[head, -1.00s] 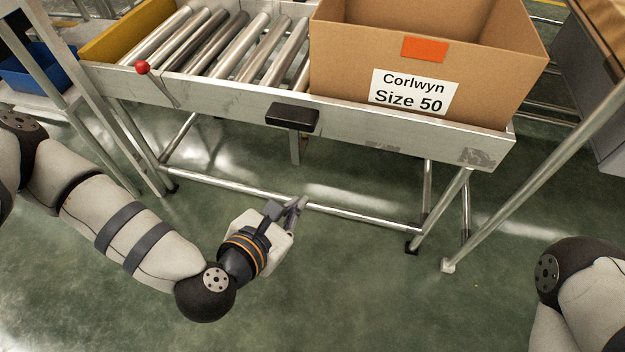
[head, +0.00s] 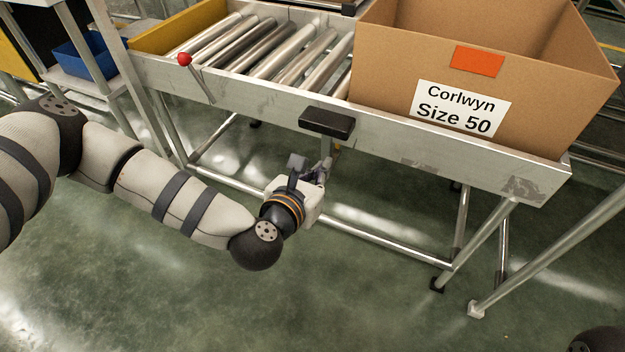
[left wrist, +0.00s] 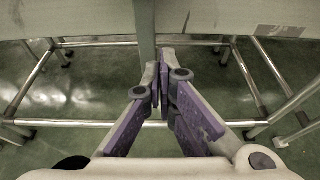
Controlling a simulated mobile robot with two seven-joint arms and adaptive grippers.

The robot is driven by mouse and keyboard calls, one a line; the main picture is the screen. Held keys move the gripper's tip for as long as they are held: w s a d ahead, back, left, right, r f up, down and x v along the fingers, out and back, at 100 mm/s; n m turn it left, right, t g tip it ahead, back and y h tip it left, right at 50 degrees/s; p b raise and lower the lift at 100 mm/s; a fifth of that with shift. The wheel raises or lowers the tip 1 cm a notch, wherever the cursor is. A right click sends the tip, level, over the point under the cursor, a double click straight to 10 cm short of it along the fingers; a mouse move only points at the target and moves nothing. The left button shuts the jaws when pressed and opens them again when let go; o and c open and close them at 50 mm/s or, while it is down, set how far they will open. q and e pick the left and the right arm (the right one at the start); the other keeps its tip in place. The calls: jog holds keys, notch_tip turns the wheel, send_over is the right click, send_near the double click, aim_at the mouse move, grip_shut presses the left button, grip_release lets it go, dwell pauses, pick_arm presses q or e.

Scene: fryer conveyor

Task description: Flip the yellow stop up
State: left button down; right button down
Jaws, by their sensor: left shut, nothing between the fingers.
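A yellow panel (head: 180,30) crosses the left end of the roller conveyor (head: 270,50); it is the largest yellow part on it. A lever with a red knob (head: 184,59) is on the conveyor's front rail, near that end. My left gripper (head: 318,168) is shut and empty, below the front rail and just under a black block (head: 327,122), well right of the yellow panel. In the left wrist view its purple-padded fingers (left wrist: 163,85) are together in front of a grey post (left wrist: 145,35). My right gripper is out of view.
A cardboard box (head: 400,65) labelled "Corlwyn Size 50" stands on the conveyor's right part. A small yellow spot (head: 337,147) shows beside my left gripper. A blue bin (head: 85,58) is at the far left. The floor in front is clear.

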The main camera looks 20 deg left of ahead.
aim_at(326, 151)
pick_arm(q)
jog(key=w+r, duration=0.2)
jog(key=r, duration=0.1)
jog(key=shift+w+r, duration=0.1)
jog(key=shift+w, duration=0.25)
